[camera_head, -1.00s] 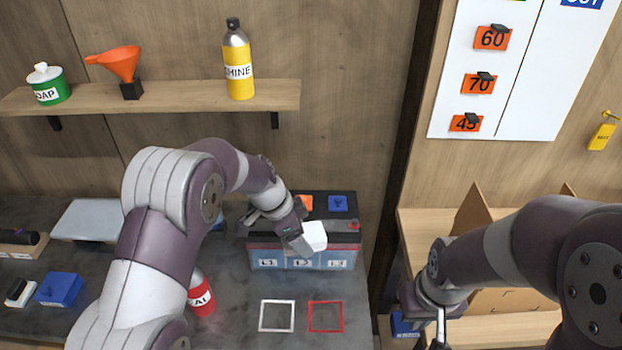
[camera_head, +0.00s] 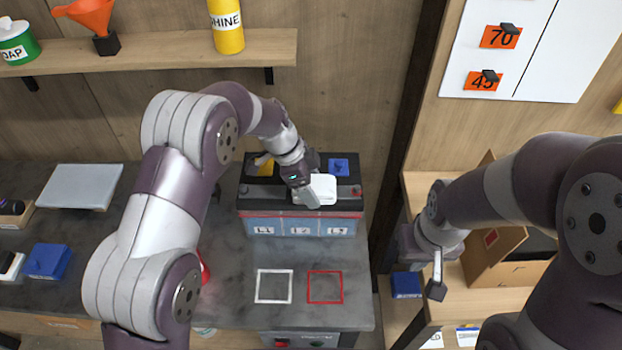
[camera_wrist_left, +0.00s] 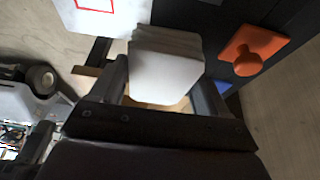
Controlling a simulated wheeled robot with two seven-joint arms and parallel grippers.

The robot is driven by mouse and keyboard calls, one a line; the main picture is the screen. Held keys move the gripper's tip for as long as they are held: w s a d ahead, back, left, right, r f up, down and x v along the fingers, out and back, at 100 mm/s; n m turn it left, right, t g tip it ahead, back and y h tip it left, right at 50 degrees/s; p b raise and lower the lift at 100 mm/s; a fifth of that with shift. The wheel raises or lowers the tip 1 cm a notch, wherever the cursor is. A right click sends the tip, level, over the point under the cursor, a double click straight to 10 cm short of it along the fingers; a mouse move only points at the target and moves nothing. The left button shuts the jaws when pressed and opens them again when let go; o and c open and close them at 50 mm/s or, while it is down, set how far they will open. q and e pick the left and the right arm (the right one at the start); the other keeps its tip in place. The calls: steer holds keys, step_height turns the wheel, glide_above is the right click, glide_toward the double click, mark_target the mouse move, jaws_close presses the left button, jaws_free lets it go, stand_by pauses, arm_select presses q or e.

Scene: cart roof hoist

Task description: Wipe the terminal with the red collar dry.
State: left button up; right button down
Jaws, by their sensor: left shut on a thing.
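The battery (camera_head: 300,222) stands at the back of the bench, with a dark top and blue labelled front. A small red spot (camera_head: 357,192), apparently the red-collared terminal, shows at the right of its top. My left gripper (camera_head: 306,194) is shut on a white folded cloth (camera_head: 321,188), over the battery top and left of that spot. In the left wrist view the cloth (camera_wrist_left: 165,65) sits between both fingers. I cannot tell whether it touches the battery. My right gripper (camera_head: 437,286) hangs low at the right, away from the battery; its jaw opening is unclear.
A blue cap (camera_head: 339,167) stands on the battery's back; an orange knob (camera_wrist_left: 250,52) shows in the left wrist view. White (camera_head: 274,286) and red (camera_head: 325,287) outlined squares mark clear bench in front. An open cardboard box (camera_head: 502,265) is at the right.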

arm_select(q)
steer(key=shift+s, duration=0.3)
arm_select(e)
steer(key=shift+s, duration=0.3)
arm_select(q)
steer(key=shift+w, duration=0.15)
arm_select(e)
steer(key=shift+w, duration=0.15)
arm_select(q)
steer(key=shift+f, duration=0.15)
arm_select(e)
steer(key=shift+f, duration=0.15)
arm_select(q)
steer(key=shift+f+b, duration=0.6)
steer(key=shift+b, duration=0.25)
arm_select(e)
steer(key=shift+f, duration=0.7)
arm_select(q)
steer(key=shift+d, duration=0.1)
